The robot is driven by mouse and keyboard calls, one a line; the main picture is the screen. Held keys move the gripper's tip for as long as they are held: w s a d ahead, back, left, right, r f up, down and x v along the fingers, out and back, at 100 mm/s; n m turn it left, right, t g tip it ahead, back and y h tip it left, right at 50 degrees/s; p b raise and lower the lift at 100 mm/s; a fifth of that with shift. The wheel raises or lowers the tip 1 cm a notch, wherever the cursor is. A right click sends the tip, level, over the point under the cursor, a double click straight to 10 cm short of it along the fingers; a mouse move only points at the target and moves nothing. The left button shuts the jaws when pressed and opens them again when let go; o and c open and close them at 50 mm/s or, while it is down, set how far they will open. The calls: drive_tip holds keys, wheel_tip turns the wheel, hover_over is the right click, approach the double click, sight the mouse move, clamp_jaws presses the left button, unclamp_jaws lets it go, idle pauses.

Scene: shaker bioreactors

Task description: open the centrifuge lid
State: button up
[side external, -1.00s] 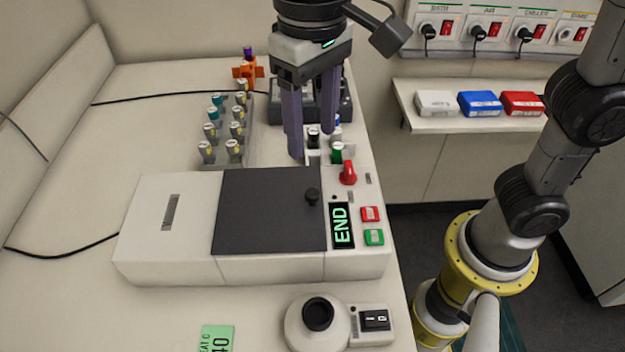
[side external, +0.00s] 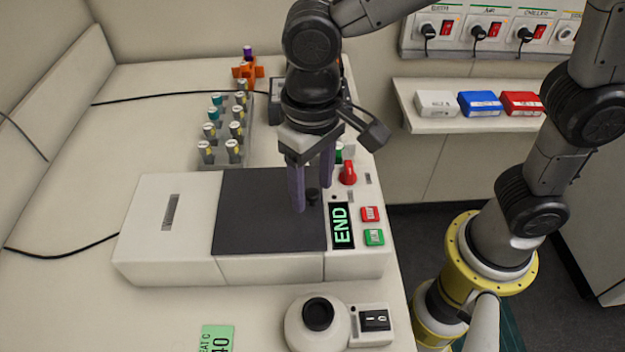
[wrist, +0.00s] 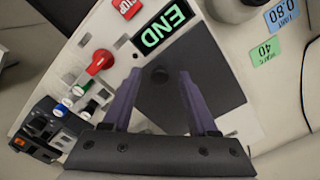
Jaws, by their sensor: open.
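The centrifuge (side external: 165,235) is a white box on the bench with a dark grey lid (side external: 255,215), which lies shut. A small black knob (side external: 313,194) stands on the lid near its right edge; it also shows in the wrist view (wrist: 159,75). The display (side external: 342,226) reads END. My gripper (side external: 312,196) points down over the lid's right part, at the knob. In the wrist view my gripper (wrist: 157,78) is open, with the knob between the lines of its purple fingers near their tips. I cannot tell whether the fingers reach down around it.
A red knob (side external: 348,173), a red button (side external: 370,214) and a green button (side external: 374,237) sit right of the lid. A rack (side external: 240,155) of several tubes stands behind. A round device (side external: 318,325) with a switch stands in front.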

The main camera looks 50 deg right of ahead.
clamp_jaws()
idle(1.3)
